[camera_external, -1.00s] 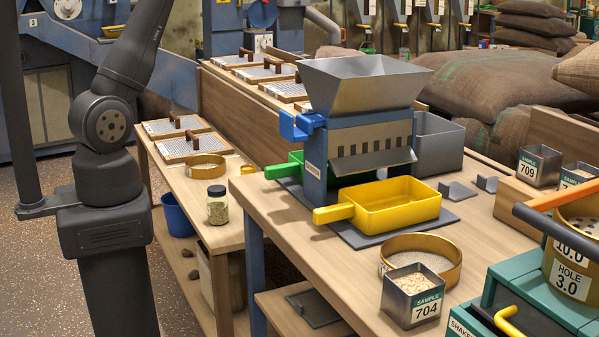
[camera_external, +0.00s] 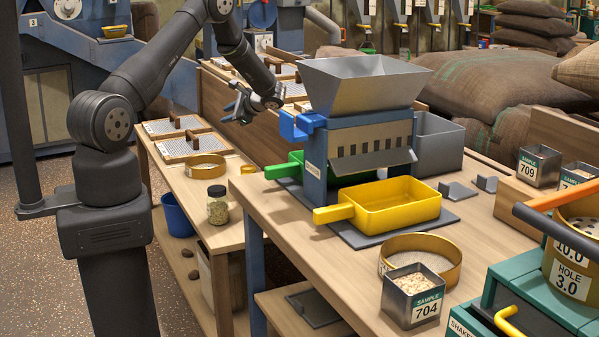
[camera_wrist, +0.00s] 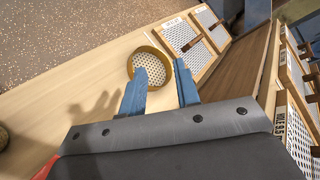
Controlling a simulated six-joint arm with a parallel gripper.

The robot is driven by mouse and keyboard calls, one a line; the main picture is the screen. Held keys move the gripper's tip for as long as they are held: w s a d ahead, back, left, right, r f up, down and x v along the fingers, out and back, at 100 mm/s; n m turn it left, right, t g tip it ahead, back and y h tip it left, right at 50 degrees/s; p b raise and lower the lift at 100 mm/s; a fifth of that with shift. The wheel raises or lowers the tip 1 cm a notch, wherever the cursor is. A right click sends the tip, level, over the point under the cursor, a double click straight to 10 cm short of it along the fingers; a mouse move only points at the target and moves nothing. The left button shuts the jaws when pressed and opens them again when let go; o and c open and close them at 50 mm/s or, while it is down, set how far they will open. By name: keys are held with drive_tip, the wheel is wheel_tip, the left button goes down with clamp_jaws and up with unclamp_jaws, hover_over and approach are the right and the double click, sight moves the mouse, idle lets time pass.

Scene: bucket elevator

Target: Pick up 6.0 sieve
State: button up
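Several flat wood-framed sieves with perforated sheets and dark handles are in view. Two lie on the lower bench, a front one (camera_external: 190,149) and a back one (camera_external: 165,125); this pair also shows in the wrist view (camera_wrist: 193,43). More, including a middle one (camera_external: 262,73), lie on the raised bench behind the wooden partition. Their labels are too small to tell which is 6.0; one label in the wrist view seems to read "HOLE". My gripper (camera_external: 237,106) is open and empty, in the air above the lower bench. Its spread blue fingers (camera_wrist: 160,68) show in the wrist view.
A round brass sieve (camera_external: 205,164) lies on the lower bench and shows between the fingers in the wrist view (camera_wrist: 134,66). A glass jar (camera_external: 218,207) stands nearer. The wooden partition (camera_external: 225,112) and blue hopper machine (camera_external: 365,140) are to the right.

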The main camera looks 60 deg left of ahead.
drive_tip(key=s+a+f+m+t+y, duration=0.1)
drive_tip(key=s+f+m+t, duration=0.1)
drive_tip(key=s+f+m, duration=0.4)
drive_tip(key=s+f+m+t+y, duration=0.1)
drive_tip(key=s+f+m+t, duration=0.1)
drive_tip(key=f+m, duration=0.65)
drive_tip(key=shift+n, duration=0.55)
drive_tip(key=x, duration=0.6)
drive_tip(key=f+x, duration=0.1)
drive_tip(key=x, duration=0.5)
drive_tip(key=shift+s+d, duration=0.1)
drive_tip(key=shift+d, duration=0.15)
drive_tip(key=shift+w+x, duration=0.2)
drive_tip(key=shift+x, duration=2.5)
clamp_jaws()
